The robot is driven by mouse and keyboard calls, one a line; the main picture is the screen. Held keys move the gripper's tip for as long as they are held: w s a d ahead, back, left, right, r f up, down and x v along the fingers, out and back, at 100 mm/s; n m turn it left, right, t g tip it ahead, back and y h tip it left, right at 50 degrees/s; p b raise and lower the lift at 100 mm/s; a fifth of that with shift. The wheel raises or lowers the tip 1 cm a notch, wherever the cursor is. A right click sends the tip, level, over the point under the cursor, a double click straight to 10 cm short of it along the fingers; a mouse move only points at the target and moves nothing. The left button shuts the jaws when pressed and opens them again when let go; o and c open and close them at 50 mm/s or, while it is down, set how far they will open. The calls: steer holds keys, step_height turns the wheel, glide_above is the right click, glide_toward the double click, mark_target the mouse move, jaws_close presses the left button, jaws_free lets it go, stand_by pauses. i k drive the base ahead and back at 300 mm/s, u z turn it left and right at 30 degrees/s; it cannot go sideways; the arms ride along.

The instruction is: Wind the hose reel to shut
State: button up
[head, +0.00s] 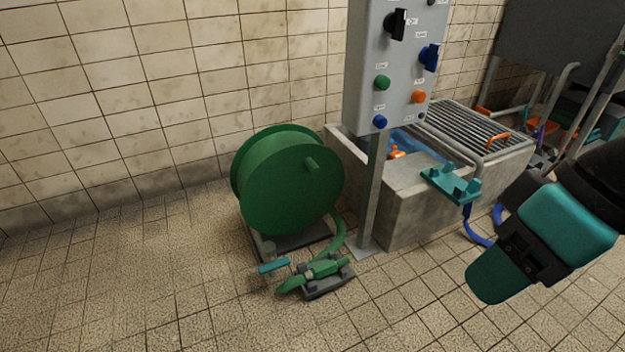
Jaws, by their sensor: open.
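The hose reel is a big green drum (290,190) standing on a dark base plate (295,243) on the floor, left of centre. A green hose (335,235) runs down from the drum's right side to a green nozzle (315,273) in a grey holder on the floor. My gripper (495,277), teal and black, is at the lower right, seen from the side. It is open, holds nothing visible and is well apart from the reel. One finger hides the other.
A grey control panel (375,75) on a post (371,190) stands right of the reel. Behind it is a concrete trough (420,200) with a grating (470,128) and a teal bracket (452,184). A teal strip (274,266) lies before the reel. The floor front and left is clear.

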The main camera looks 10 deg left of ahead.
mark_target(284, 178)
steer(key=u, duration=1.15)
steer(key=i, duration=0.7)
steer(key=z, duration=1.45)
